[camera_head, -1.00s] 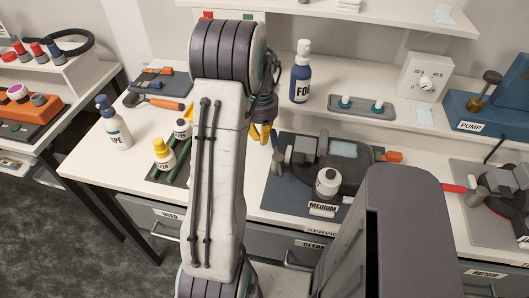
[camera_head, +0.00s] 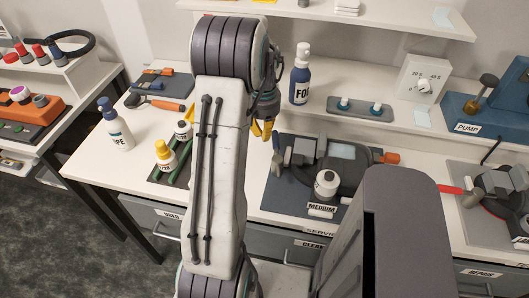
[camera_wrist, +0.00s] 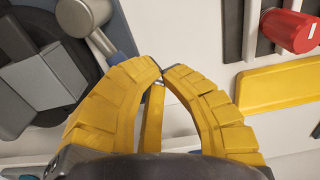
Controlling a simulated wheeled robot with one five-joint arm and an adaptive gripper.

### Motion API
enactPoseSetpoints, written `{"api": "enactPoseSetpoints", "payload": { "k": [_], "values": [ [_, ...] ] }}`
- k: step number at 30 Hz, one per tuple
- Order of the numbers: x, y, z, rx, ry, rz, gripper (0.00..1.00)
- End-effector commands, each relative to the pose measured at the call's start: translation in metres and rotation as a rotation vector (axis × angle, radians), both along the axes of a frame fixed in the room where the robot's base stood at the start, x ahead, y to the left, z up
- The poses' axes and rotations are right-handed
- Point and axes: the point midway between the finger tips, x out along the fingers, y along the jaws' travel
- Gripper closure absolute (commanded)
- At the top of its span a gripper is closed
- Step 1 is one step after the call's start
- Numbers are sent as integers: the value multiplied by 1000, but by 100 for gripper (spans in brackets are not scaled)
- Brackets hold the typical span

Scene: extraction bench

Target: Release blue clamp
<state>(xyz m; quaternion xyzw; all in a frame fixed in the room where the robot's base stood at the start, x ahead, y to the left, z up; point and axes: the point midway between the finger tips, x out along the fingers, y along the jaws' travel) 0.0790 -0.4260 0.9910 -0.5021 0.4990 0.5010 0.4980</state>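The medium station (camera_head: 350,160) is a dark plate with a round body, grey blocks and a white jar. At its left is a grey lever (camera_head: 278,158) with a short dark blue handle (camera_head: 275,139), which I take for the blue clamp. In the wrist view a silver lever (camera_wrist: 88,20) shows with a blue part (camera_wrist: 118,58) partly hidden by the left finger. My gripper (camera_head: 262,129) is above and left of that handle. In the wrist view my gripper's yellow fingertips (camera_wrist: 161,70) meet, with nothing clearly held; a narrow yellow strip shows between the fingers.
Yellow-capped (camera_head: 165,157) and other bottles stand left of my arm. An orange handle (camera_head: 390,157) sticks out at the station's right. In the wrist view a red cylinder (camera_wrist: 292,30) and a yellow bar (camera_wrist: 285,87) lie right of my gripper.

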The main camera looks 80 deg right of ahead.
Motion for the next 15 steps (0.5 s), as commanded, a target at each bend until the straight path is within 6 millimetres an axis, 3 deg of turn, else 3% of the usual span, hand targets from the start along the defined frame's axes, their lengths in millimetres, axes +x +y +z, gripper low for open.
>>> {"api": "enactPoseSetpoints", "payload": {
  "k": [15],
  "values": [
    [0, 5, 39, 1, 0, 1, 100]
  ]
}}
